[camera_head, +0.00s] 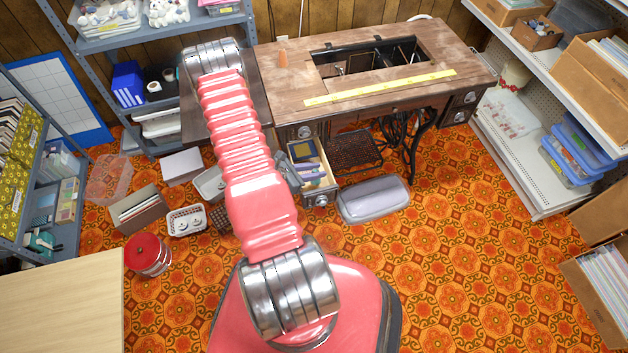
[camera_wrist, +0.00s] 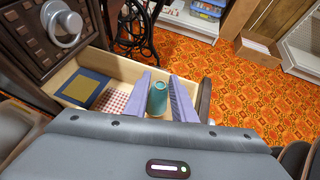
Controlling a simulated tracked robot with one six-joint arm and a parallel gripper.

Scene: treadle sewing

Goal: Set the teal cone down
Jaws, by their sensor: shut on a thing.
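My gripper (camera_wrist: 160,100) is shut on the teal cone (camera_wrist: 157,99), which stands between its two pale purple fingers in the wrist view. The cone's narrow end faces up in that picture. My gripper is over or inside the open wooden drawer (camera_wrist: 115,66); I cannot tell whether the cone touches the drawer floor.
A blue and yellow flat item (camera_wrist: 84,88) and a red checked piece (camera_wrist: 113,100) lie in the drawer.

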